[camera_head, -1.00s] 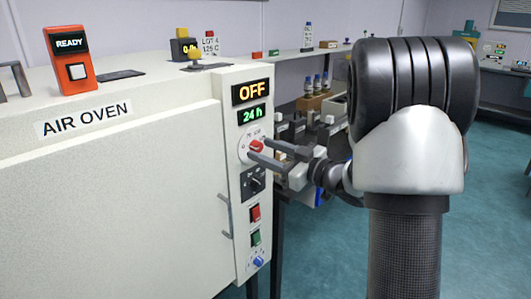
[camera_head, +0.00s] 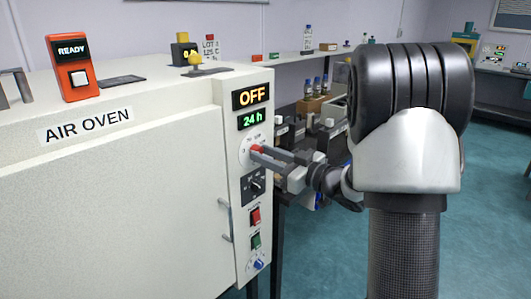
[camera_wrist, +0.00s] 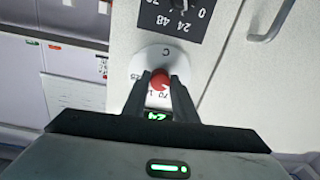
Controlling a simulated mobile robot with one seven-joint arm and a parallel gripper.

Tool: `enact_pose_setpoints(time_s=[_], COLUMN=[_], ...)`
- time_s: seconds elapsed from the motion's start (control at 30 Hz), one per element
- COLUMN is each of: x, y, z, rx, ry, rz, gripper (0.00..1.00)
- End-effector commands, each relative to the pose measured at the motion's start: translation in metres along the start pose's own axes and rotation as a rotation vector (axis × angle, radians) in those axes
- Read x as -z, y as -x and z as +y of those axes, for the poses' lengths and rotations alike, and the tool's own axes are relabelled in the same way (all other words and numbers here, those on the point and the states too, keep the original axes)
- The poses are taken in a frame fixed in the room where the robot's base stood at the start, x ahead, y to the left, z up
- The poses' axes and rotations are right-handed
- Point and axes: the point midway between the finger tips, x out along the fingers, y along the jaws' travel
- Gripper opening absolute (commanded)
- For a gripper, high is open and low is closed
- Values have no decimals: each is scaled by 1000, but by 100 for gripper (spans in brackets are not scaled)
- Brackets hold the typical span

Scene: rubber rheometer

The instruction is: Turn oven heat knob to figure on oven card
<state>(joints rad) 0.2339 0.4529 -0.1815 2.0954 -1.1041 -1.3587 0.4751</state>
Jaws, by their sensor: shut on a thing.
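The red heat knob (camera_head: 257,149) sits on a white round dial (camera_head: 245,152) on the oven's (camera_head: 120,190) front control strip. My gripper (camera_head: 262,153) reaches in from the right and is shut on the knob. In the wrist view my gripper (camera_wrist: 160,88) has a finger on each side of the red knob (camera_wrist: 160,78). Some dial figures show around it, partly covered by the fingers. The upper display (camera_head: 250,95) reads OFF. A small card (camera_head: 211,46) with red print stands behind the oven top; it seems to read LOT 4, 125 C.
Below the dial are a black timer knob (camera_head: 254,185), a red switch (camera_head: 255,217), a green switch (camera_head: 256,241) and a blue knob (camera_head: 259,264). A door handle (camera_head: 225,220) juts out left of them.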

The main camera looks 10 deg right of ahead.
Motion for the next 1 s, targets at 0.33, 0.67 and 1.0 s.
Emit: enact_pose_setpoints(time_s=[0.33, 0.67, 1.0], x=[4, 4, 4], y=[1, 1, 1], z=[0, -1, -2], rx=[-4, -6, -10], ry=[-293, -608, -931], rz=[9, 23, 36], gripper=[3, 3, 3])
